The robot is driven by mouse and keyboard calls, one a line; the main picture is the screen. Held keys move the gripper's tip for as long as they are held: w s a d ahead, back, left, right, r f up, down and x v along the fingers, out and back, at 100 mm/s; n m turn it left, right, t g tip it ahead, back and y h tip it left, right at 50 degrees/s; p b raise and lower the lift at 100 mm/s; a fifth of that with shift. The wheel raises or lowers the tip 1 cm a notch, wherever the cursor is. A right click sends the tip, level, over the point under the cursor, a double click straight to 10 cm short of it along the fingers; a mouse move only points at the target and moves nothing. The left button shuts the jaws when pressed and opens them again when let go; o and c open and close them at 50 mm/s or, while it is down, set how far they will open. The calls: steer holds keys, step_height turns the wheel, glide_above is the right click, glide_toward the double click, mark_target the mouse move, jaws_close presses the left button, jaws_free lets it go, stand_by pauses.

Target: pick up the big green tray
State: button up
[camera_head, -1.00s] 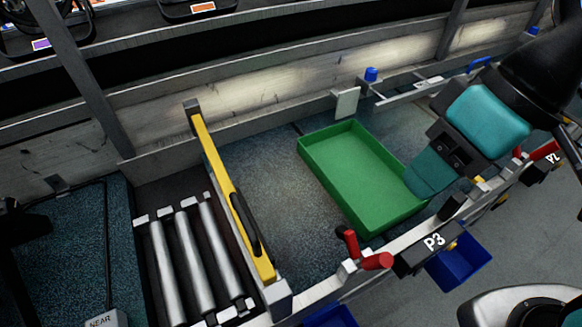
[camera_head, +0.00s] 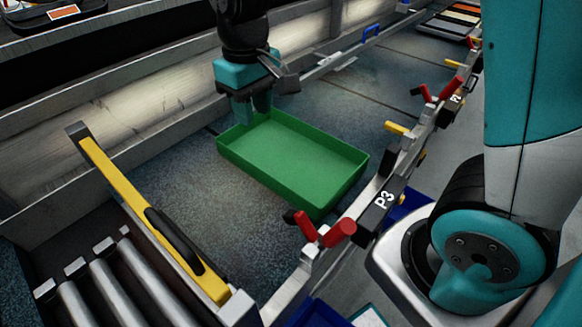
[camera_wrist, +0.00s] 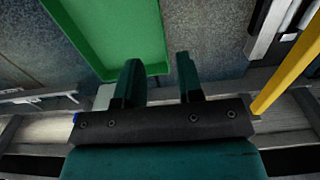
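The big green tray (camera_head: 292,160) is a shallow open box. It looks empty and lies flat on the grey speckled surface in the head view. My gripper (camera_head: 252,117) is at the tray's far-left short end, its fingers pointing down at that wall. In the wrist view the tray (camera_wrist: 115,35) fills the upper left. The two fingers of my gripper (camera_wrist: 157,60) are spread apart with nothing clamped between them. One finger overlaps the tray and the other is just outside its corner. I cannot tell whether the fingers touch the wall.
A yellow bar with a black handle (camera_head: 150,215) and metal rollers (camera_head: 100,285) are at the left. A worn back wall (camera_head: 130,125) stands behind. Bare surface lies left of the tray.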

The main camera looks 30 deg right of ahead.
mark_target(262, 172)
steer(key=f, duration=0.5)
steer(key=f+b, duration=0.1)
steer(key=f, duration=1)
steer(key=shift+d+f+b, duration=0.25)
steer(key=shift+f+b, duration=0.1)
steer(key=shift+f, duration=0.05)
jaws_close()
